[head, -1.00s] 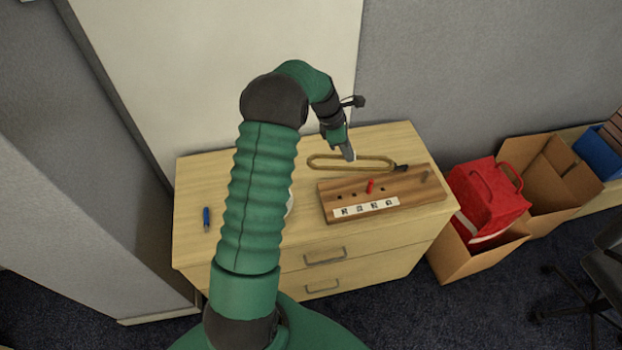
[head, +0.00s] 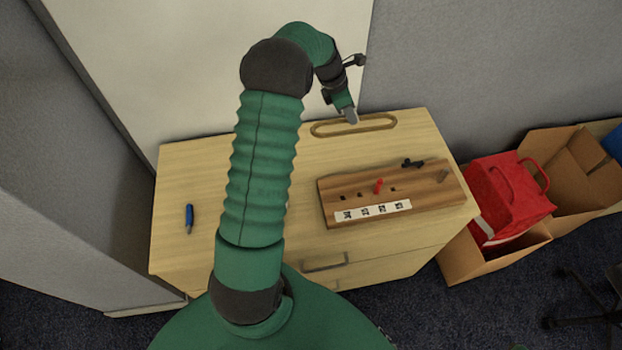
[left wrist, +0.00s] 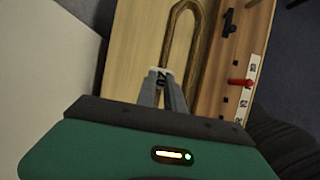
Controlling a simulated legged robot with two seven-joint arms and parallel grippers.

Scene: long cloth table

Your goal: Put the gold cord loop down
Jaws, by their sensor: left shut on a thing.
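The gold cord loop (head: 376,129) is a long narrow oval over the back of the light wood dresser top. A small pale patch shows at the fingertips. I cannot tell whether the loop touches the wood or hangs just above it. My right gripper is not in view.
A brown wooden board (head: 335,190) with holes, a red peg (head: 378,186) and a white label strip lies in front of the loop. A black piece (head: 413,163) is at its back edge. A blue pen-like object (head: 189,218) lies left. A red bag (head: 510,195) sits in a carton at right.

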